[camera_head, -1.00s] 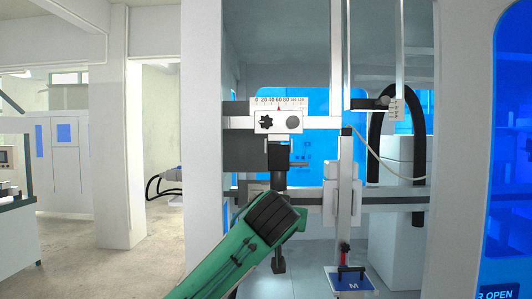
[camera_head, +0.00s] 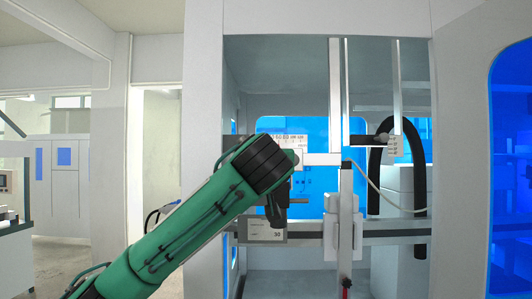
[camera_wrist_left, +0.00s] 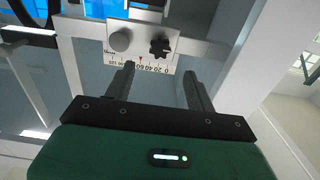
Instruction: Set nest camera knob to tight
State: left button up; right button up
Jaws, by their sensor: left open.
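A black star-shaped knob (camera_wrist_left: 160,47) sits on a light plate (camera_wrist_left: 141,37) beside a round grey knob (camera_wrist_left: 119,41) in the left wrist view. A number scale (camera_wrist_left: 150,66) with a red pointer runs along the plate's edge. Which knob is the nest camera knob is not labelled legibly. My left gripper (camera_wrist_left: 158,72) is open and empty, its two fingers apart on either side of the star knob's line, short of the plate. My right gripper is not in view.
An upright post (camera_head: 345,215), a thin cable (camera_head: 375,183) and a thick black hose (camera_head: 420,200) stand to the right. A white pillar (camera_head: 203,150) bounds the left.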

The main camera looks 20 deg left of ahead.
pick_arm(q)
jog(key=p+x, duration=0.4)
jog(key=x, duration=0.5)
jog(key=shift+p, duration=0.4)
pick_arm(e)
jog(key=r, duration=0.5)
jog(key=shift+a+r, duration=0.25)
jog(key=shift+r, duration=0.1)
pick_arm(q)
jog(key=shift+f, duration=0.1)
